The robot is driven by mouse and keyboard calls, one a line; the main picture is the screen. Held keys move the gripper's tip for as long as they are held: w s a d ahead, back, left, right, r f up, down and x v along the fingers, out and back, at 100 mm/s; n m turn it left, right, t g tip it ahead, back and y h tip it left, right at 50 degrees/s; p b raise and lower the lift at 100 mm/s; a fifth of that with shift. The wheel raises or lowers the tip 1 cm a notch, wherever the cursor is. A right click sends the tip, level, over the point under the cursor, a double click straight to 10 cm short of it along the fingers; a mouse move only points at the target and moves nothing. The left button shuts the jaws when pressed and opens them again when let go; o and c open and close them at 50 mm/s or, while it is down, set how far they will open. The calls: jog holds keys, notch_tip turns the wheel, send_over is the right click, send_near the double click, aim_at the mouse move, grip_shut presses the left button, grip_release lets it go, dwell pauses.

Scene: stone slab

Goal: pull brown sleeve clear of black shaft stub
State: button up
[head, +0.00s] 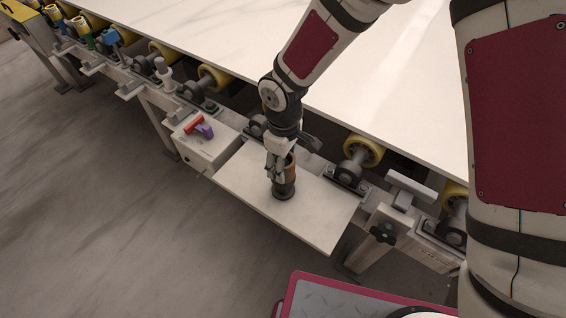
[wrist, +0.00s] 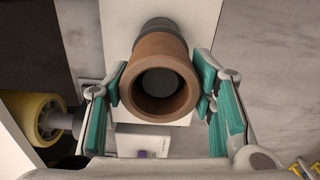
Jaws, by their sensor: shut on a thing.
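The brown sleeve (wrist: 158,52) is a hollow cylinder, seen nearly end-on in the wrist view. My gripper (wrist: 162,85) is shut on it, with a teal pad against each side. The black shaft stub (wrist: 158,23) shows just beyond the far end of the sleeve, and a dark round end shows inside the bore. In the head view the sleeve (head: 290,167) is upright in my gripper (head: 281,163), directly above the black stub (head: 284,190), which stands on a pale plate (head: 318,208). I cannot tell how far the sleeve still overlaps the stub.
A large white slab (head: 200,40) lies over yellow rollers (head: 362,151) behind the plate. A grey box (head: 205,147) to the left carries a red and a purple piece (head: 204,130). A clamp with a black knob (head: 383,233) stands to the right.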

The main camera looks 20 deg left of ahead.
jog(key=shift+r+p, duration=1.7)
jog(key=shift+r, duration=1.55)
jog(key=shift+r+p, duration=1.35)
jog(key=shift+r, duration=1.65)
